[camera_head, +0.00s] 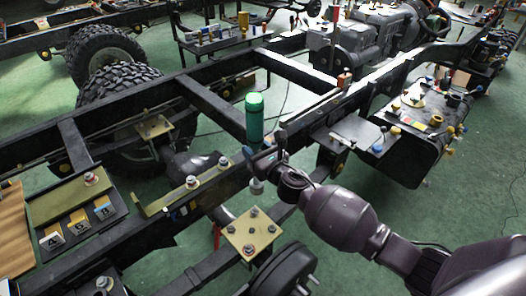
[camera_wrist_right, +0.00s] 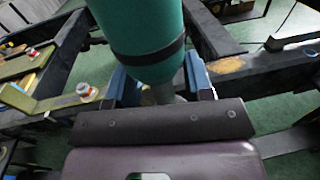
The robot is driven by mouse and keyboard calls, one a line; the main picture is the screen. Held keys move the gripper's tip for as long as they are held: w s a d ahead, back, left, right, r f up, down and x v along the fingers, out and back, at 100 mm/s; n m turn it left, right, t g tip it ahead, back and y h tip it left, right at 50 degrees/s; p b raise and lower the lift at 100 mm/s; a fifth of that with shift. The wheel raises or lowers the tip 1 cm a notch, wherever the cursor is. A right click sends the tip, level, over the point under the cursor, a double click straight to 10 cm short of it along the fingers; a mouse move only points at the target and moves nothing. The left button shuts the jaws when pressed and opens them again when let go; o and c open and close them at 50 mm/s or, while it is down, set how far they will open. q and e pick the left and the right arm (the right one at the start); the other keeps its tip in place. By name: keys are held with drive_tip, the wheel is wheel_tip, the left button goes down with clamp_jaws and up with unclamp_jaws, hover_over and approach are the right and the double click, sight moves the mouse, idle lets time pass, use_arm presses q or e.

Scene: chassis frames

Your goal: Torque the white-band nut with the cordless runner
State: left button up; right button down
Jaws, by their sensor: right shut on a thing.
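The cordless runner (camera_head: 254,122) is a green upright cylinder with a lighter top. My right gripper (camera_head: 264,162) is shut on it and holds it over the near rail of the frame. A pale lower end shows beneath the fingers. In the right wrist view the runner (camera_wrist_right: 140,35) is teal with a dark band, between the blue fingers of the gripper (camera_wrist_right: 160,90). My left gripper is not in view.
A plate with several bolts (camera_head: 253,232) sits below the runner. Another nut (camera_head: 91,178) stands on an olive plate at left, near numbered blocks (camera_head: 78,222). A dark box with several caps (camera_head: 420,125) stands at right. Green floor shows between the rails.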

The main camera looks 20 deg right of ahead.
drive_tip(key=shift+n+y, duration=0.7)
drive_tip(key=shift+y, duration=0.2)
drive_tip(key=shift+w+a+f, duration=0.15)
drive_tip(key=shift+f, duration=0.5)
drive_tip(key=shift+w+a+f, duration=0.1)
drive_tip(key=shift+w+f, duration=0.1)
drive_tip(key=shift+f, duration=0.45)
drive_tip(key=shift+w+a+f, duration=0.15)
drive_tip(key=shift+f, duration=0.5)
drive_tip(key=b, duration=0.3)
hover_over(253, 182)
drive_tip(key=shift+g, duration=0.3)
drive_tip(key=shift+f, duration=2.4)
drive_tip(key=shift+f+b, duration=0.95)
drive_tip(key=shift+f, duration=0.3)
drive_tip(key=shift+d+f, duration=0.1)
use_arm(q)
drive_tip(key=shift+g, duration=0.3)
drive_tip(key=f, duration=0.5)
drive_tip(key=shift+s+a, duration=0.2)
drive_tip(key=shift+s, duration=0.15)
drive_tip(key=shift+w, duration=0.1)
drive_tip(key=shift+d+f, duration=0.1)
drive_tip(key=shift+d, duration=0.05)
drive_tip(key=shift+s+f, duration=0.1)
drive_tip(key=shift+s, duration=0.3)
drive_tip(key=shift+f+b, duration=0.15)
drive_tip(key=shift+b, duration=0.2)
